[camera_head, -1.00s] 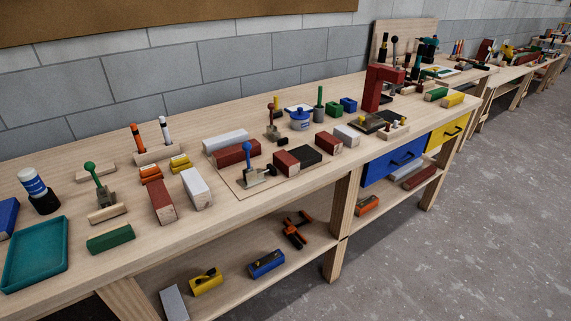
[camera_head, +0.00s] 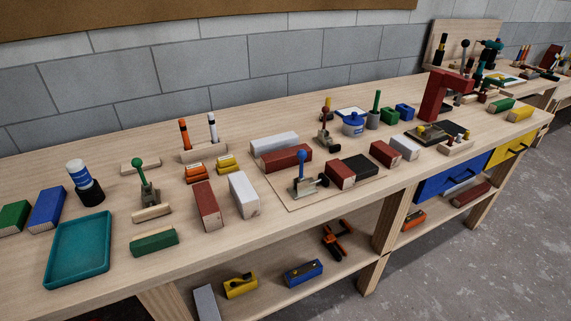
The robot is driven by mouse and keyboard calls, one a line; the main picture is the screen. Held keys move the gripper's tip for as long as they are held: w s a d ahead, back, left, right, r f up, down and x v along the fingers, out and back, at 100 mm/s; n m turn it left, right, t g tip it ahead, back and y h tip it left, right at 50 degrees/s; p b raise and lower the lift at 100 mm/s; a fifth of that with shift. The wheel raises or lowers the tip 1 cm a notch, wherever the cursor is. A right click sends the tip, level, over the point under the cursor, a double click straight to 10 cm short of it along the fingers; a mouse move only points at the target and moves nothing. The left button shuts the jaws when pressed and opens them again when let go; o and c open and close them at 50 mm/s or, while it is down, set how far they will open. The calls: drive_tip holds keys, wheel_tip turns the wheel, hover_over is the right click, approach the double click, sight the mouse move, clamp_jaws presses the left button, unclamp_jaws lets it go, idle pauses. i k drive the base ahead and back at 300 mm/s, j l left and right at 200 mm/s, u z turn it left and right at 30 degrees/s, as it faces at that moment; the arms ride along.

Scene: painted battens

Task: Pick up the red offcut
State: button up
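Several dark red wooden blocks lie on the workbench; I cannot tell which one is the red offcut. One red block (camera_head: 207,206) lies beside a white block (camera_head: 244,194) near the middle front. A long red block (camera_head: 282,158) lies in front of another white block (camera_head: 274,144). A third red block (camera_head: 341,175) touches or nearly touches a black block (camera_head: 360,168) on a thin board. A further red block (camera_head: 384,153) lies to the right, beside a small white block (camera_head: 404,147). My gripper is not in view.
A blue-knobbed toggle clamp (camera_head: 304,179) and a green-knobbed one (camera_head: 146,182) stand among the blocks. A teal tray (camera_head: 79,251) lies at the left. A red press (camera_head: 441,97) stands at the right. The bench front edge (camera_head: 300,225) is mostly clear.

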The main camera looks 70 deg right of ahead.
sight(344, 177)
drive_tip(key=k+l+u, duration=0.25)
drive_tip(key=u, duration=0.15)
drive_tip(key=k+l+u, duration=0.25)
drive_tip(key=u, duration=0.15)
drive_tip(key=k+l+u, duration=0.2)
drive_tip(key=u, duration=0.2)
drive_tip(key=k+l+u, duration=0.1)
drive_tip(key=k+u, duration=0.15)
drive_tip(key=k, duration=0.8)
drive_tip(key=k+j+u, duration=0.1)
drive_tip(key=k+u, duration=0.15)
drive_tip(key=k, duration=0.75)
drive_tip(key=k+j, duration=0.1)
drive_tip(key=k, duration=0.75)
